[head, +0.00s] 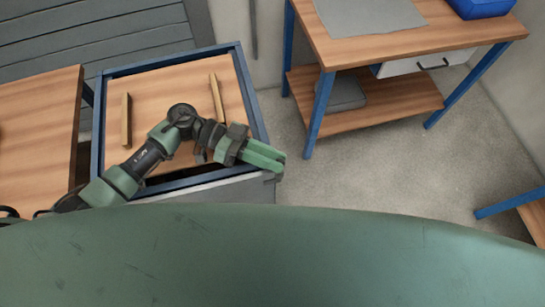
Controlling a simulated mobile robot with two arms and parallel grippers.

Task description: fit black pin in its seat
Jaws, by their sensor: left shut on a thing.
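My left gripper (266,158) reaches out past the right front corner of the blue-framed bench. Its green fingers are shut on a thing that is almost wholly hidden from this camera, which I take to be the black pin. I cannot make out the pin's shape or tilt. The pin's seat is not recognisable in this view. My right gripper is not in view.
The blue-framed bench (176,62) has a wooden top with two wooden strips (126,120) on it. A wooden table (40,125) stands at left. A workbench (385,42) with a grey mat (368,14), blue bin (482,7) and lower shelf stands back right. Open floor (400,170) lies between.

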